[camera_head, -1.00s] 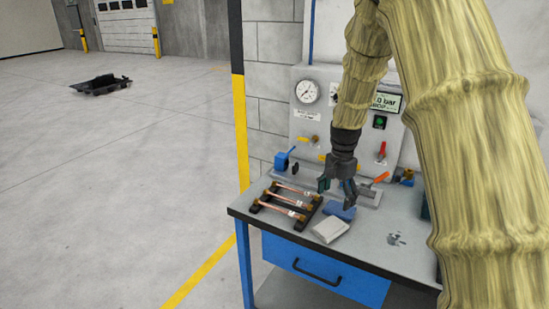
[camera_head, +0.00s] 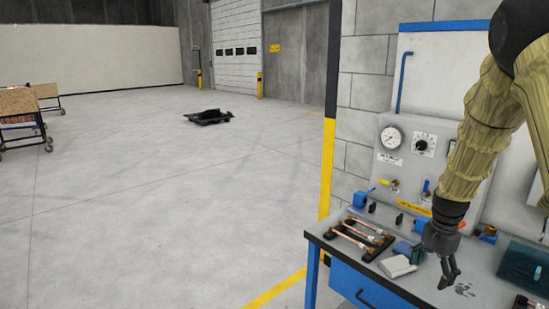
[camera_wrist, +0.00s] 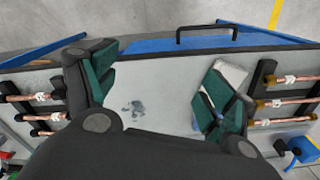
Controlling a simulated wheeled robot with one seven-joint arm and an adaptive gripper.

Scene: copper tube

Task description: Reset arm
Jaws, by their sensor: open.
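My gripper (camera_head: 448,280) hangs above the workbench, pointing down, to the right of the white cloth. In the wrist view its two dark fingers with green pads stand wide apart (camera_wrist: 158,95), with only bare bench top and a grey smudge between them. It holds nothing. A black rack (camera_head: 342,240) with several copper tubes (camera_head: 354,238) lies at the bench's left end. In the wrist view this rack (camera_wrist: 258,80) shows at the right, clear of the fingers. A second rack with copper tubes (camera_wrist: 40,97) shows at the left of the wrist view.
A white cloth (camera_head: 397,267) lies beside the rack, with a blue cloth (camera_head: 402,248) behind it. A panel with a gauge (camera_head: 391,138) and valves stands at the back. A teal bin (camera_head: 525,268) is at the right. Open floor lies left of the bench.

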